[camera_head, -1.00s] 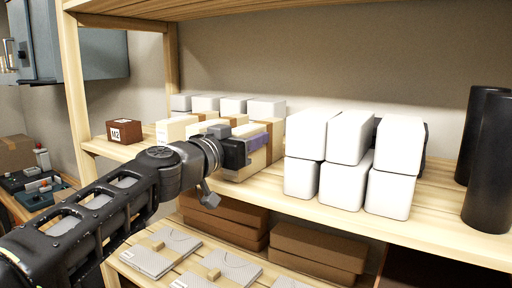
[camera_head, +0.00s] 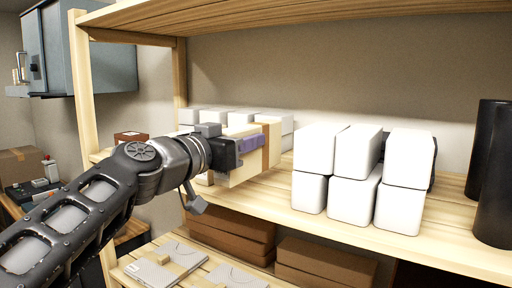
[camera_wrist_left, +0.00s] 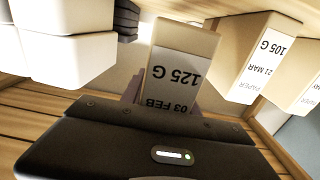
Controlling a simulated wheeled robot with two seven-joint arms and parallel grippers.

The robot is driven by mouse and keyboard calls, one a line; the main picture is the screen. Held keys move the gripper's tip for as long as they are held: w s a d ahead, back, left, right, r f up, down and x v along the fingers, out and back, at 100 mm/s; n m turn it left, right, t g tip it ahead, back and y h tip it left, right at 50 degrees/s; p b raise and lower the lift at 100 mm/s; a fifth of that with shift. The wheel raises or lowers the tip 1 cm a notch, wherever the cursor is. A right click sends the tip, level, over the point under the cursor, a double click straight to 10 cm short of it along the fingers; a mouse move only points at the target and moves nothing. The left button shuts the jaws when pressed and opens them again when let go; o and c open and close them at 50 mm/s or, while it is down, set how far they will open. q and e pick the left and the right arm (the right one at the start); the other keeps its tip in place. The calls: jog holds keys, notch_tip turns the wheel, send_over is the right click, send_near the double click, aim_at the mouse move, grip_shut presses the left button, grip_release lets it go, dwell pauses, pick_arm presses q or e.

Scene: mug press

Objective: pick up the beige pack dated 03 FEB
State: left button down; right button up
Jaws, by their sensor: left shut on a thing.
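My left gripper (camera_head: 252,144), with purple finger pads, is shut on a beige pack (camera_head: 245,172) with a brown band. The pack is held level in front of the row on the middle shelf, and looks raised off the boards. In the left wrist view the same pack (camera_wrist_left: 184,38) shows a white label reading 125 G and 03 FEB, upside down. Its lower end is hidden by my gripper body. Another beige pack (camera_wrist_left: 243,30), labelled 21 MAR and 105 G, stands to its right, apart from it. My right gripper is not in view.
White blocks (camera_head: 335,150) are stacked two high to the right on the wooden shelf (camera_head: 270,205). More white blocks (camera_head: 215,116) stand behind the held pack. Black cylinders (camera_head: 495,175) stand far right. A shelf post (camera_head: 88,90) rises at left. Brown boxes (camera_head: 235,238) lie below.

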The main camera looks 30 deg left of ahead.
pick_arm(q)
jog(key=s+a+b, duration=0.1)
jog(key=s+b, duration=0.2)
jog(key=s, duration=1)
jog(key=shift+a, duration=0.4)
